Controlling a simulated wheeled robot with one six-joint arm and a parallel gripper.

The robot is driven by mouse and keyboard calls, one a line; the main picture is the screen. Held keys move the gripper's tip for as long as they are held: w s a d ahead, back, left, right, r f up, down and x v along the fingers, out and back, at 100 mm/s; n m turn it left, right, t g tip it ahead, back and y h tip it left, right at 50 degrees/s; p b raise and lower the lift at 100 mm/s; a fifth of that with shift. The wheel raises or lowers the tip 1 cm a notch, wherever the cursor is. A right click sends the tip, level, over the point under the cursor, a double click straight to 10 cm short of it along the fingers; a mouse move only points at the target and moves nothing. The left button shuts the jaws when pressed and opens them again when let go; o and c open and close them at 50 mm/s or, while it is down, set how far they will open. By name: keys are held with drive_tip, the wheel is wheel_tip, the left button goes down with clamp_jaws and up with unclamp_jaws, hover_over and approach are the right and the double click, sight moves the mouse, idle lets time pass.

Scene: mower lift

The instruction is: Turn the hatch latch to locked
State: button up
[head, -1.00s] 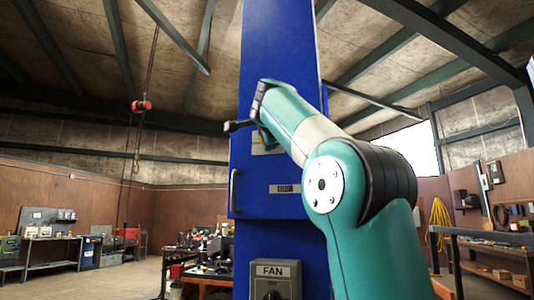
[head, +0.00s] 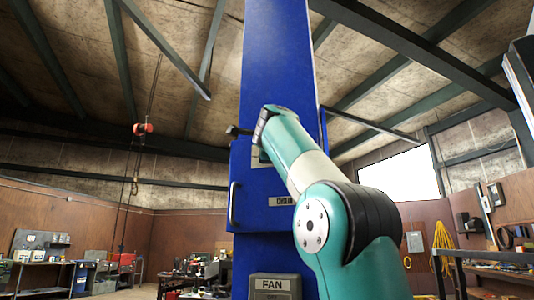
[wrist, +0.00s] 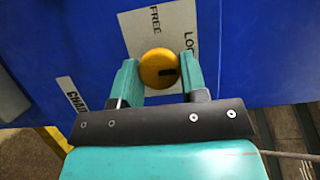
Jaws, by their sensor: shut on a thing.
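The hatch latch is a round yellow knob (wrist: 158,69) with a short dark mark on its right side. It sits on the blue hatch (wrist: 235,60), over a pale label (wrist: 152,20) reading FREE above the knob and LOC… to its right; the rest is cut off or covered. My gripper (wrist: 159,76) has one teal finger on each side of the knob and is shut on it. The dark mark points right, below the LOC… lettering. In the head view the blue hatch (head: 258,218) shows, but my arm hides the knob and fingers.
A pale handle (head: 233,204) is on the hatch's left edge. A grey FAN switch box (head: 275,285) is below it. Benches and shelves stand far off left, a yellow coil (head: 442,245) hangs at right. Open floor shows at lower left.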

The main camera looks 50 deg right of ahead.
drive_tip(key=o, duration=0.9)
drive_tip(key=shift+s, duration=0.1)
drive_tip(key=v, duration=1.7)
drive_tip(key=shift+s+a, duration=0.1)
drive_tip(key=shift+s, duration=0.05)
